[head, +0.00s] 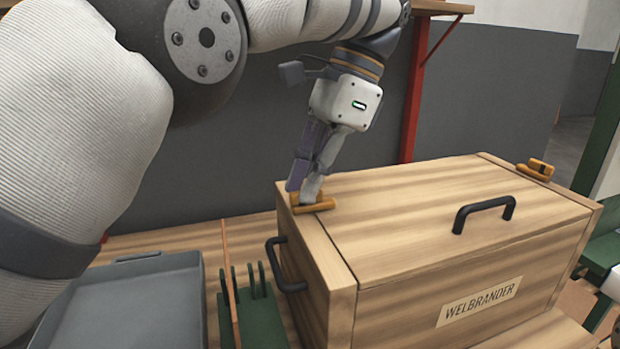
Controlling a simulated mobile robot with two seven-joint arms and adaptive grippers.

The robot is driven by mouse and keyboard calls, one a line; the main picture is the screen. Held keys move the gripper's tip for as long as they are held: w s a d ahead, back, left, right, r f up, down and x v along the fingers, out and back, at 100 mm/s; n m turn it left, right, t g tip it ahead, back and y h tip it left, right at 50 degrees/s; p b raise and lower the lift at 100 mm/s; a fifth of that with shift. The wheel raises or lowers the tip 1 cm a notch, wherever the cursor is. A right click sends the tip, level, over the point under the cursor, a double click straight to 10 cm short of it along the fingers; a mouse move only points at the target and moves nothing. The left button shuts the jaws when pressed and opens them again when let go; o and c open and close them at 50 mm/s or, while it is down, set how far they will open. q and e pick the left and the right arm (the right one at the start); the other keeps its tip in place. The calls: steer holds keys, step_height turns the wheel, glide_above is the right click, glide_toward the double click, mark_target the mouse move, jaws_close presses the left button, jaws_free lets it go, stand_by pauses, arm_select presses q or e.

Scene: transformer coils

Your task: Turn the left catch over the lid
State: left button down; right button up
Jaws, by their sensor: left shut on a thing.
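The wooden crate (338,292) has a closed plank lid (420,205) with a black handle (484,213) on top. The left catch (325,207) is a small orange-brown piece on the crate's left end rail. Its right end appears to reach across the seam onto the lid's edge. My left gripper (308,193) points down from above and is shut on this catch. The fingers hide part of the catch. A similar right catch (536,170) sits on the far right rail. My right gripper is not in view.
A grey tray (150,300) and a green slotted rack (260,315) stand left of the crate. A black side handle (286,268) sticks out from the crate's left end. A red post (415,100) stands behind. Air above the lid is clear.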

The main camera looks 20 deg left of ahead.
arm_select(q)
steer(key=c, duration=1.7)
jaws_free()
